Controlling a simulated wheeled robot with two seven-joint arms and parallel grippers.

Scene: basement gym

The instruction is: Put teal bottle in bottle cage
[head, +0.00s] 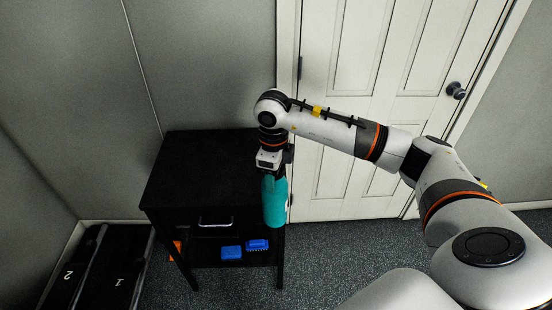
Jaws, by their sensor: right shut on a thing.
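The teal bottle (275,203) hangs upright below my right gripper (270,170), in front of the right side of the black side table. My right gripper points down and is shut on the upper part of the bottle; the fingers are partly hidden by the wrist. I cannot make out a bottle cage in this view. My left gripper is not in view.
The black table (195,165) has a bare top, a drawer with a metal handle, and a lower shelf. Two blue objects (231,252) (258,245) and an orange one (178,246) are low down there. Black numbered mats (122,265) lie at left. A white door (350,200) stands behind.

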